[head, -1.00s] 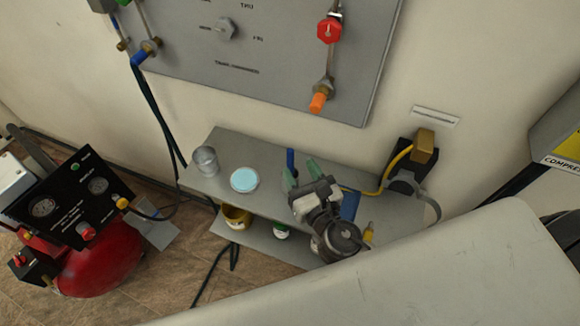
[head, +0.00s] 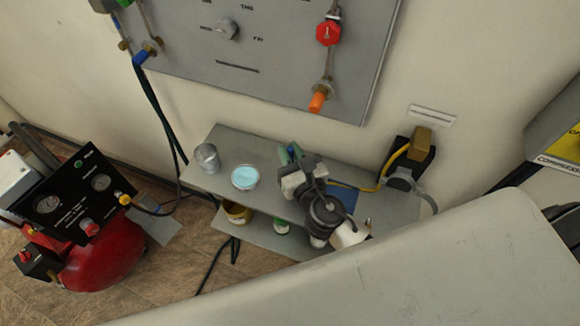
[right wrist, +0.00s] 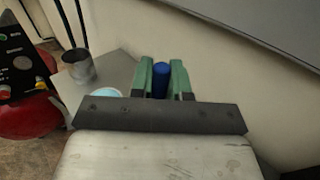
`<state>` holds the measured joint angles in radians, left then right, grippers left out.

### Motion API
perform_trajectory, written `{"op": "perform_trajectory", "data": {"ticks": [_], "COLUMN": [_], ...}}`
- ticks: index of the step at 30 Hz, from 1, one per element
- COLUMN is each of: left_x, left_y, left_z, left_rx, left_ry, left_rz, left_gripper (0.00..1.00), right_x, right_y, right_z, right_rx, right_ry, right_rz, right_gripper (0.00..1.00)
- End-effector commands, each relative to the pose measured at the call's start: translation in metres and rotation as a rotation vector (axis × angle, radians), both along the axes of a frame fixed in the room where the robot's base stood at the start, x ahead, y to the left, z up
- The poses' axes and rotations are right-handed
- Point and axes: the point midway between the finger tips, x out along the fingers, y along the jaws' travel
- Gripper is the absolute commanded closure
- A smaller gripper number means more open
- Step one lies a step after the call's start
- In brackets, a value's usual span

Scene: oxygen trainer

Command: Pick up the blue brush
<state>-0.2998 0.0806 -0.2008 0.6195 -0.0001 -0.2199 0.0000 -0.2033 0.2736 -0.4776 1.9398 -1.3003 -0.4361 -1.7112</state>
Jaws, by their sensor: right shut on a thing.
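The blue brush shows in the right wrist view as a blue cylindrical handle (right wrist: 161,80) between the two green fingers of my right gripper (right wrist: 162,78). The fingers are shut on it. In the head view my right gripper (head: 290,154) is over the back of the shelf's top, and only a sliver of blue shows between its fingers. The brush's lower part is hidden by the gripper. I cannot tell whether the brush touches the shelf. My left gripper is not in view.
The grey shelf (head: 224,148) also holds a metal cup (head: 207,158), a round dish of light blue (head: 245,177) and a blue flat piece (head: 345,198). Cans stand on the lower level. A wall panel with valves (head: 285,65) rises behind. A red compressor (head: 100,265) stands left.

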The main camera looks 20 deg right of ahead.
Motion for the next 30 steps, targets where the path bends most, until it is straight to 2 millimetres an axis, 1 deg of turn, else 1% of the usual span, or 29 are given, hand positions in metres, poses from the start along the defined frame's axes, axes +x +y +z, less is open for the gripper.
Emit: {"op": "perform_trajectory", "data": {"ticks": [8, 11, 14, 20, 25, 30], "left_x": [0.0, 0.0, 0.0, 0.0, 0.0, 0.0], "left_y": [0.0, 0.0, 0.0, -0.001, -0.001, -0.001], "left_z": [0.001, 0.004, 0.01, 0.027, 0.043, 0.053], "left_rx": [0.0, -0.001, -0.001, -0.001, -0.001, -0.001], "left_ry": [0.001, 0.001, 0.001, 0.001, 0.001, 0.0], "left_rz": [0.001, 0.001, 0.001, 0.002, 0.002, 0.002], "left_gripper": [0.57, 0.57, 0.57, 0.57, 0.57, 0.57], "right_x": [0.0, 0.0, 0.0, 0.0, 0.0, 0.0], "right_y": [0.0, 0.0, 0.0, 0.0, 0.0, 0.0], "right_z": [0.001, 0.006, 0.017, 0.053, 0.092, 0.133], "right_rx": [0.0, 0.0, 0.0, 0.0, -0.001, 0.001], "right_ry": [0.0, -0.001, -0.002, -0.005, -0.005, -0.007], "right_rz": [0.0, 0.0, 0.0, 0.001, 0.003, 0.002], "right_gripper": [1.0, 1.0, 1.0, 1.0, 1.0, 1.0]}}
